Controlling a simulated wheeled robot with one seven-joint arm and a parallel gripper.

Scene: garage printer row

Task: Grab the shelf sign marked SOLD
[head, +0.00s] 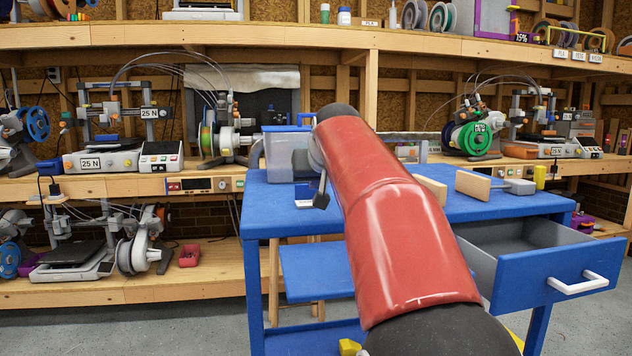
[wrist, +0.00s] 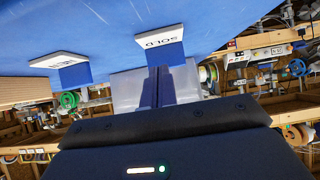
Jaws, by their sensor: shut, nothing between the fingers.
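The white SOLD sign (wrist: 158,37) shows at the top middle of the wrist view, over the blue tabletop, with a blue part below its lettered face. My gripper (wrist: 158,72) has its dark fingers shut together and empty. In that picture the fingertips reach the sign's blue part, but I cannot tell whether they touch it. A second white sign (wrist: 60,60) with a similar blue part is to the left; its lettering is too blurred to read.
The blue table (head: 400,208) has a clear bin (head: 280,150) at its back left. A drawer (head: 545,270) stands open at the front right. Printers (head: 115,155) line the shelves behind.

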